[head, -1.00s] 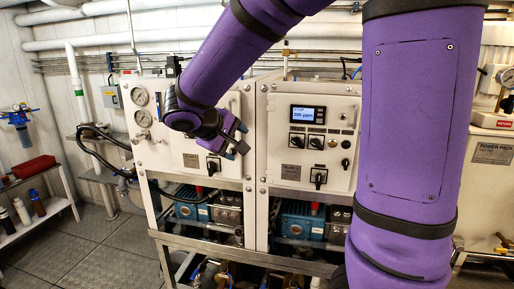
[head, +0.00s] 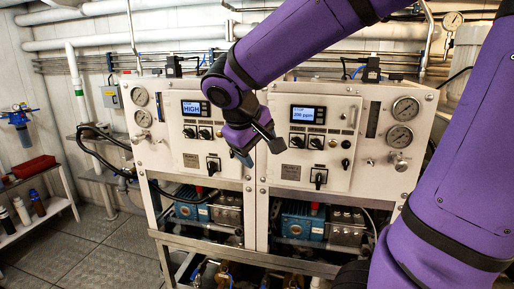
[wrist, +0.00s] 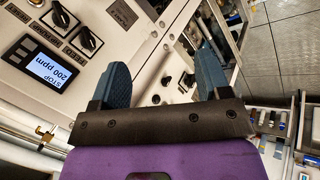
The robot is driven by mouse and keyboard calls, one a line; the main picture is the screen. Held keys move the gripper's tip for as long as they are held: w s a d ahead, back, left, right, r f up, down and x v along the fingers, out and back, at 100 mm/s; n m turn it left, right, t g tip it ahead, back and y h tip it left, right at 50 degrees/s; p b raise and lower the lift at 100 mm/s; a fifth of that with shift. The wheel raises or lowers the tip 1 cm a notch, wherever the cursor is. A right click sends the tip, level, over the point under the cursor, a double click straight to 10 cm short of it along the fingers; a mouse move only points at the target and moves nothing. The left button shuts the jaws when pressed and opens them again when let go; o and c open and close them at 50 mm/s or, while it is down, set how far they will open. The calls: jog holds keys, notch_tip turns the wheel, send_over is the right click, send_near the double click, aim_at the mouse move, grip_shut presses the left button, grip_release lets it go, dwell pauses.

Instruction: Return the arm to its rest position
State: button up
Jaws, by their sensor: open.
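My purple arm reaches in from the upper right of the head view. My gripper (head: 257,151) hangs in front of the gap between the two white control cabinets, pointing down. In the wrist view its two dark blue fingers (wrist: 164,82) stand well apart with nothing between them. The left cabinet (head: 172,165) has a display (head: 195,108) reading HIGH. The right cabinet (head: 268,215) has a display (head: 307,114) reading STOP and 200 ppm, which also shows in the wrist view (wrist: 53,66). Part of the left cabinet's front is hidden behind my gripper.
Blue pumps (head: 297,219) sit on the frame below the cabinets. Pressure gauges (head: 406,109) are on the right cabinet. A shelf with bottles (head: 37,203) and a red box (head: 34,166) stands at the left. The floor (head: 90,262) at the lower left is clear.

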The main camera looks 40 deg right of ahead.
dwell(0.4)
jog(key=s+a+r+t+y, duration=0.1)
jog(key=s+a+y, duration=0.1)
jog(key=s, duration=0.4)
jog(key=s+a+r+m+t+y, duration=0.1)
jog(key=s+a+t+y, duration=0.1)
jog(key=s, duration=0.4)
jog(key=shift+s+a+y, duration=0.3)
jog(key=shift+a+y, duration=0.55)
jog(key=shift+y, duration=0.05)
dwell(0.8)
